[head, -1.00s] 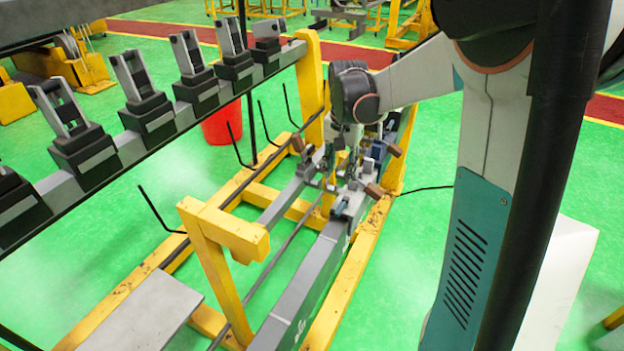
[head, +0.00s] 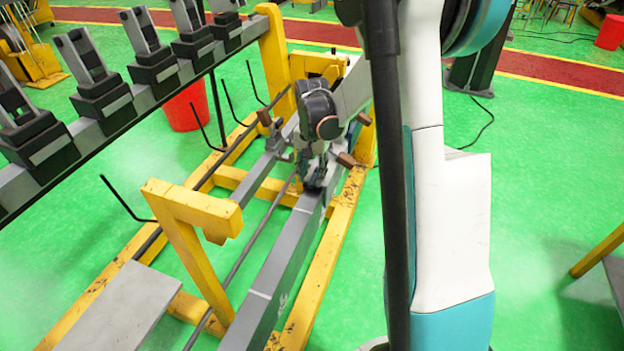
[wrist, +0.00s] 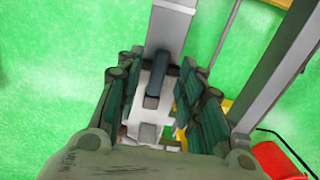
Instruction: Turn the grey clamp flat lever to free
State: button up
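The grey clamp shows in the wrist view as a light grey body (wrist: 140,106) on the end of a grey beam. A dark, narrow flat lever (wrist: 156,80) lies along its middle, in line with the beam. My gripper (wrist: 155,75) is open, with one dark green finger on each side of the clamp. Green shows between the right finger and the lever; I cannot tell whether either finger touches the clamp. In the head view my gripper (head: 314,172) points down at the beam and hides most of the clamp.
Brown-handled clamps stand close around my gripper, with handles at left (head: 264,117), right (head: 364,118) and front right (head: 346,160). The grey beam (head: 270,275) runs toward the camera inside a yellow frame (head: 195,215). A red bin (head: 186,108) stands beyond at left.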

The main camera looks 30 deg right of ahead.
jog(key=shift+f, duration=0.8)
jog(key=shift+c, duration=0.6)
grip_shut()
